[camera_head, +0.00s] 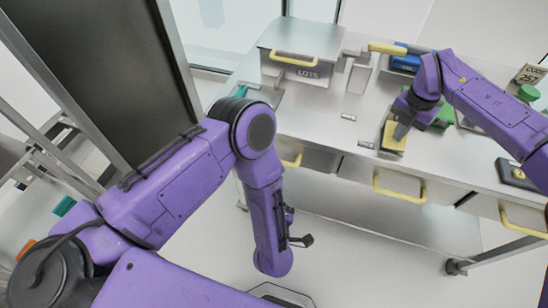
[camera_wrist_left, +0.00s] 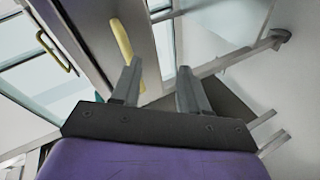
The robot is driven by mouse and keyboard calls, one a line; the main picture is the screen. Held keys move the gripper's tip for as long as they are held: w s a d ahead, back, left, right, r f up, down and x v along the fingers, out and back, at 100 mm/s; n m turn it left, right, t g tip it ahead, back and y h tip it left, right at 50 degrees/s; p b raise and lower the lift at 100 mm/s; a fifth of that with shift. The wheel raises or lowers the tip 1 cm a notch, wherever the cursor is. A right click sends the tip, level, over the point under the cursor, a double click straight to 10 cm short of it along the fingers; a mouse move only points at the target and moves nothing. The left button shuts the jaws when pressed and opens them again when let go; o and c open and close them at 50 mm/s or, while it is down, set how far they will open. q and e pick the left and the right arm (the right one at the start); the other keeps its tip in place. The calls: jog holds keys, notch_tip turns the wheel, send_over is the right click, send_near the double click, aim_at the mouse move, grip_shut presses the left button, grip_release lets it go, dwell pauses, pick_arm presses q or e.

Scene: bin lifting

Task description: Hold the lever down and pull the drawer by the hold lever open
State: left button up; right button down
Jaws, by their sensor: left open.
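The yellow lever (camera_head: 395,138) sits on the metal bench. My right gripper (camera_head: 400,128) is over it and appears to touch it; its fingers are too small to tell open or shut. The head view hides the left fingers.
On the bench (camera_head: 310,118) stand a metal box marked LOTS (camera_head: 300,48), a second yellow lever (camera_head: 388,48), a blue item (camera_head: 405,62) and green objects (camera_head: 528,92). A dark panel (camera_head: 110,70) stands at the left. The floor before the drawers is clear.

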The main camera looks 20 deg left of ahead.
pick_arm(q)
jog(key=w+a+n+y, duration=0.1)
jog(key=w+a+n, duration=0.1)
jog(key=w, duration=0.2)
jog(key=w+a+r+n+t+y, duration=0.1)
jog(key=w+a+n, duration=0.1)
jog(key=w, duration=0.2)
jog(key=w+a+n+y, duration=0.1)
jog(key=w+a+n, duration=0.1)
jog(key=w, duration=0.2)
jog(key=shift+w+a+r, duration=0.15)
jog(key=shift+a+r, duration=0.05)
jog(key=shift+a, duration=0.15)
grip_shut()
